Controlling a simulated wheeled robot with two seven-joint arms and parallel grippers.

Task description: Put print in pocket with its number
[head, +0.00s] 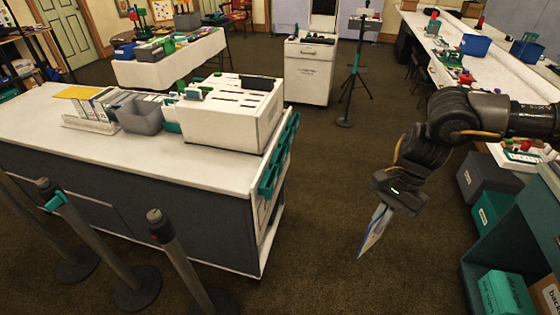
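My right gripper (386,207) hangs over the open carpet at the right, pointing down. It is shut on a thin, flat, pale print (374,232) with blue on it. The print is seen nearly edge-on and tilted, and its number cannot be read. Teal pockets (270,180) are fixed in a slanting row on the end of the white counter, left of the print and clear of it. Their numbers cannot be read from here. My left gripper is out of view.
The white counter (60,135) carries a white slotted box (230,118), a grey bin (140,116) and a file rack (92,122). Barrier posts (178,255) stand at front left. A shelf with boxes (490,212) is at right. Carpet (340,180) between is clear.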

